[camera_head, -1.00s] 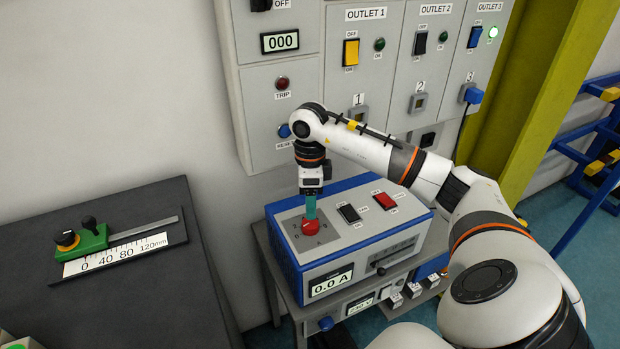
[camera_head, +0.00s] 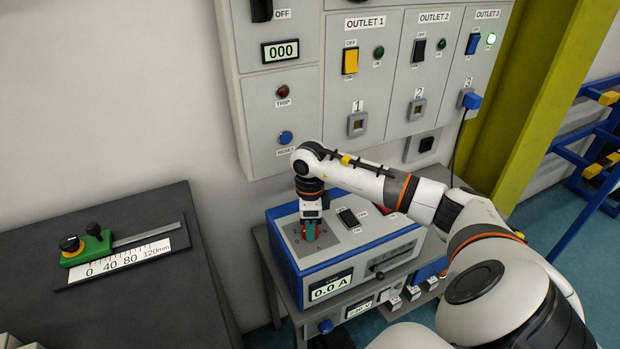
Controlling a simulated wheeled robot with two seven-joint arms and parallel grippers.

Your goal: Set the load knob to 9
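The red load knob (camera_head: 308,233) sits on the grey top plate of the blue and white load box (camera_head: 355,240). My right gripper (camera_head: 310,229) points down over the knob, with its teal fingertips around or against it. The fingers cover much of the knob and its dial marks, so I cannot read the setting or tell whether the fingers are closed on it. The display on the box front (camera_head: 331,284) reads 0.0 A. My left gripper is not in view.
A black rocker switch (camera_head: 348,217) sits right of the knob; a red one is mostly hidden by my arm. The outlet panel (camera_head: 300,110) stands behind, its third outlet lamp lit green. A dark table (camera_head: 130,290) with a green slide gauge (camera_head: 90,247) is at left.

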